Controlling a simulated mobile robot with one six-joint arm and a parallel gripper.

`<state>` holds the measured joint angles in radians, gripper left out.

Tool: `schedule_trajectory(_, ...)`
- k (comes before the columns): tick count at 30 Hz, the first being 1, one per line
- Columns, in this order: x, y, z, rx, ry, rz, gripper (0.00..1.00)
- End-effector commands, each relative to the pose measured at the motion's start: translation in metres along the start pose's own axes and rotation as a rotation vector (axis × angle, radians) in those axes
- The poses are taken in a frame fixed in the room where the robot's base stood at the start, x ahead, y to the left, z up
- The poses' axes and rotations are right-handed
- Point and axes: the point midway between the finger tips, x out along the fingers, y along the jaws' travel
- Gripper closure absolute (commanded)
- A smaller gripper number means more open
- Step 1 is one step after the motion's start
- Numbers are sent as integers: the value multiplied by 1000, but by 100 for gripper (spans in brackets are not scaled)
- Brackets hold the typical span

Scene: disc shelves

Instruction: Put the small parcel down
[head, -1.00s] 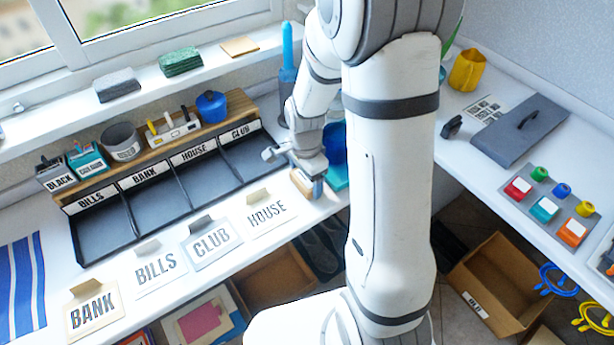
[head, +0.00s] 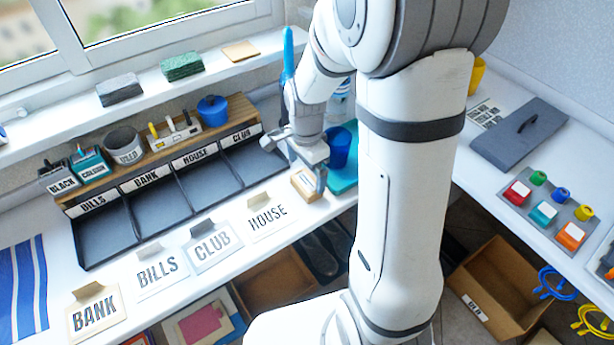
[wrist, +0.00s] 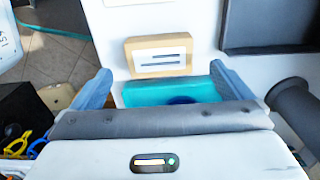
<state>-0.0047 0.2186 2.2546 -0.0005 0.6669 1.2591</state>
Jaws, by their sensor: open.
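The small parcel (head: 304,186), a tan box with a white label, rests on the white counter near its front edge, right of the HOUSE card. It also shows in the wrist view (wrist: 159,56), label up and in front of the jaws. My gripper (head: 296,160) is just above and behind the parcel in the head view. In the wrist view its two fingers (wrist: 163,84) are spread wide and empty, with the parcel beyond the tips and apart from both fingers. One finger partly overlaps the parcel in the head view.
A teal tray (head: 345,180) with a blue cup (head: 339,147) stands close to the right of the parcel. The dark sorting tray (head: 103,233) is to the left. The HOUSE card (head: 268,218) lies on the counter edge. An open box (head: 500,322) is on the floor.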

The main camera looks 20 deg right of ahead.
Motion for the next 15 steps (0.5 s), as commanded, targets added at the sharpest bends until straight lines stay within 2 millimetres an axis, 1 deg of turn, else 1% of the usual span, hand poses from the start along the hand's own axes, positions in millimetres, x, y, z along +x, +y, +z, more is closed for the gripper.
schedule_trajectory(1,-14,0,0,0,2,-5,1)
schedule_trajectory(6,-46,0,0,1,1,-2,1)
schedule_trajectory(9,-59,0,0,1,1,-2,1)
schedule_trajectory(12,-66,1,0,-3,0,0,1)
schedule_trajectory(15,-76,6,2,-58,4,-11,1)
